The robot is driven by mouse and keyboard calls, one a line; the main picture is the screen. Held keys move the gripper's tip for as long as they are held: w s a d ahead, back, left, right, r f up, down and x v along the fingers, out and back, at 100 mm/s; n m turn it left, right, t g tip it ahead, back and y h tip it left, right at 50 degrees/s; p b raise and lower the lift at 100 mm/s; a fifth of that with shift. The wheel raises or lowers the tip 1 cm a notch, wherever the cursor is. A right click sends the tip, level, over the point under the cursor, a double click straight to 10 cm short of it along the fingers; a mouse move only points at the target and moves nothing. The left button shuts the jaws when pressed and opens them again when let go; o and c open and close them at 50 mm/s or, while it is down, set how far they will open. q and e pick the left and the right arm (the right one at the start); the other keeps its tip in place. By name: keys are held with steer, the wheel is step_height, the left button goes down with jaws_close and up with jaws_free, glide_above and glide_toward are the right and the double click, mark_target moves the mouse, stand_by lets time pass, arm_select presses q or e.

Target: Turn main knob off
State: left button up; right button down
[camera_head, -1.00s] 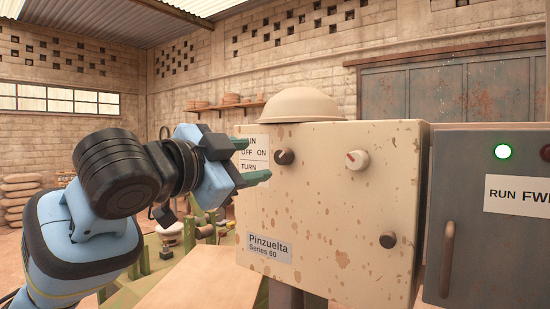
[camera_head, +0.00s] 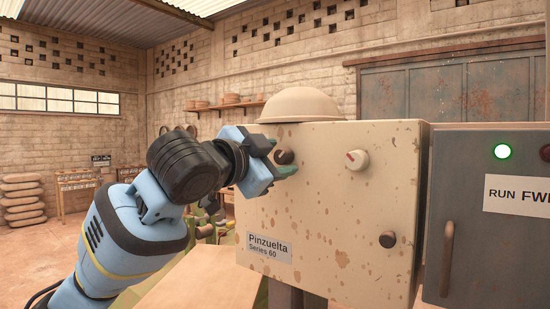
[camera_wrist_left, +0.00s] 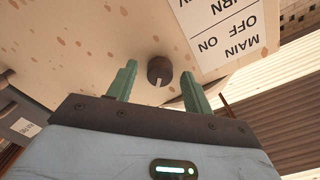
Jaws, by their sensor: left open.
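The main knob (camera_head: 284,156) is a dark round knob on the upper left of the cream control box (camera_head: 330,220). It also shows in the left wrist view (camera_wrist_left: 159,70), with a pale pointer mark. The MAIN OFF ON TURN label (camera_wrist_left: 228,32) is beside it there; in the head view my left gripper hides the label. My left gripper (camera_head: 284,158) is open, with its green fingers on either side of the knob in the picture. In the wrist view the knob lies between the two fingertips, a little beyond them, and contact is not visible. My right gripper is not in view.
A second knob with a red mark (camera_head: 357,160) is right of the main knob. A dark latch knob (camera_head: 388,240) sits lower right. A hard hat (camera_head: 300,104) rests on the box. A grey cabinet (camera_head: 490,260) with a lit green lamp (camera_head: 503,152) stands at right.

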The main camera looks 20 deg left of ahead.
arm_select(q)
steer(key=c, duration=1)
steer(key=n, duration=0.4)
steer(key=shift+n, duration=0.4)
steer(key=n, duration=0.4)
steer(key=shift+n, duration=0.3)
steer(key=n, duration=0.4)
steer(key=shift+n, duration=2.2)
